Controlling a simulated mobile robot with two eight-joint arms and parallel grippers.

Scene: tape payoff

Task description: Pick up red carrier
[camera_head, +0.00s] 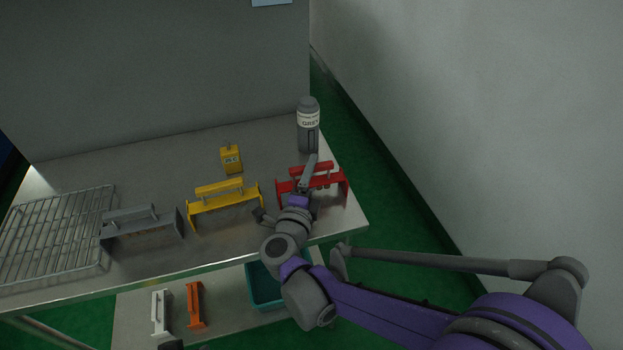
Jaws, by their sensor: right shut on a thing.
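The red carrier (333,183) stands at the right end of the metal table, a bracket shape with a raised bar handle on top. My right arm reaches in from the lower right, and my right gripper (308,174) is shut on the red carrier at the left part of its handle. The arm's wrist hides part of the carrier's lower left side. The carrier appears to be at table height; I cannot tell whether it touches the surface.
A yellow carrier (222,199) and a grey carrier (142,230) stand to the left, beside a wire rack (55,235). A grey bottle (308,128) and a yellow block (231,159) stand behind. A lower shelf holds white (160,312) and orange (195,305) carriers and a teal bin (262,290).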

